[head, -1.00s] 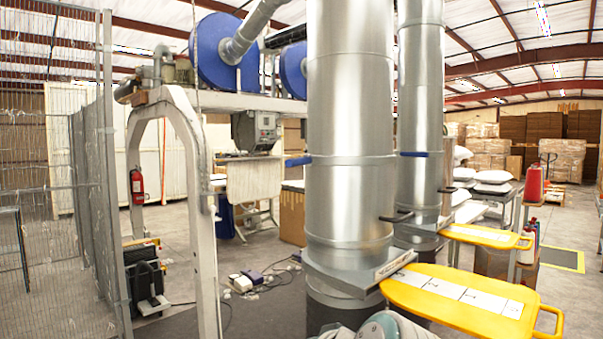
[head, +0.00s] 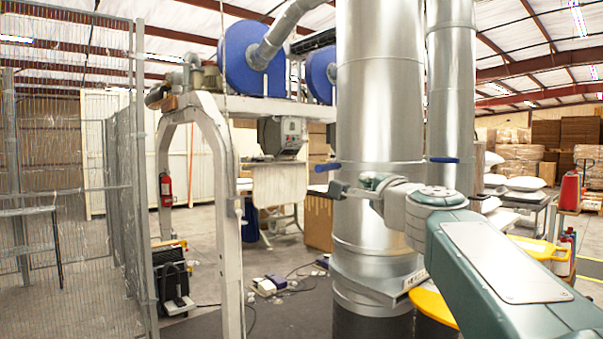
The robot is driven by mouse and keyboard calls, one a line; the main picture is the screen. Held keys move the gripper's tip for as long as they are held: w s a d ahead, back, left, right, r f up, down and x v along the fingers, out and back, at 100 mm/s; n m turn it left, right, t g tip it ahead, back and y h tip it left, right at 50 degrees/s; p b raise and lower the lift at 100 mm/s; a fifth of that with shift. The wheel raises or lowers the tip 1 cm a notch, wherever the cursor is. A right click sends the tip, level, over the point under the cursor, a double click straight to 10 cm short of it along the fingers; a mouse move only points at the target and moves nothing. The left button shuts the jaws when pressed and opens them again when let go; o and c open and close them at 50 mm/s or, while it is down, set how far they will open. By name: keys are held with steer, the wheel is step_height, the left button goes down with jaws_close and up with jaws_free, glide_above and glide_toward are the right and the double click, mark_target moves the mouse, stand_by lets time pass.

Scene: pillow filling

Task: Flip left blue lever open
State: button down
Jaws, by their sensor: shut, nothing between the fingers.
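The left blue lever (head: 328,167) sticks out from the left side of the nearer silver duct (head: 380,120). My gripper (head: 340,190) reaches across the front of this duct, with its tip just below the lever. The gripper is shut and empty. A small gap shows between tip and lever in the picture; I cannot tell how far apart they are in depth.
A yellow paddle-shaped plate (head: 433,308) sits at the nearer duct's base, partly hidden by my arm. A white arched frame (head: 230,210) and mesh fence (head: 75,190) stand to the left. Floor near the cables (head: 295,280) is mostly open.

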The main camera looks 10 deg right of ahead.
mark_target(325, 170)
steer(key=w, duration=0.2)
steer(key=w+a, duration=0.1)
steer(key=w, duration=0.2)
steer(key=w+r, duration=0.1)
steer(key=w, duration=0.1)
steer(key=shift+w+a, duration=0.4)
steer(key=shift+w+a+r, duration=0.1)
steer(key=shift+w+a, duration=0.4)
steer(key=shift+a, duration=0.05)
steer(key=shift+w, duration=0.1)
steer(key=shift+w+a+r, duration=0.1)
steer(key=shift+w+a, duration=0.25)
steer(key=shift+w, duration=0.05)
steer(key=shift+a, duration=0.45)
